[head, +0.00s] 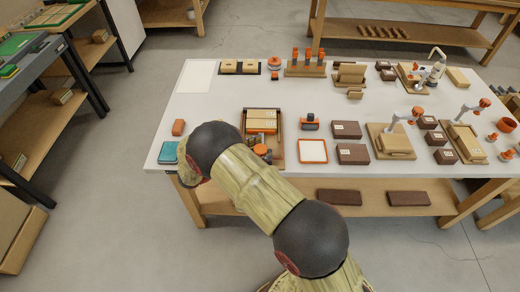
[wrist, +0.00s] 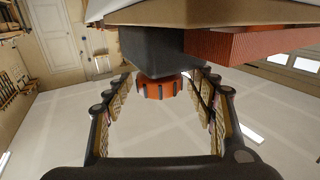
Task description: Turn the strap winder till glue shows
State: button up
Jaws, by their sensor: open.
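The strap winder appears as an orange ribbed knob (wrist: 160,87) under a dark block (wrist: 152,50) in the wrist view. My gripper (wrist: 168,80) is open, with one finger on each side of the knob. A gap seems to show on both sides, but contact is hard to judge. In the head view, an orange round knob (head: 261,149) sits at the front of a wooden frame (head: 248,112) holding pale blocks; it is probably the same winder. My arm hides part of that area, and my gripper is not clearly seen there. No glue is visible.
On the white bench (head: 225,95), an orange-rimmed tray (head: 313,151) and brown boxes (head: 352,155) stand right of the frame. A red-brown part (wrist: 250,47) is close above my gripper's right finger in the wrist view.

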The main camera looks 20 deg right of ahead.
jog(key=s+a, duration=0.2)
jog(key=a, duration=1)
dwell(1.3)
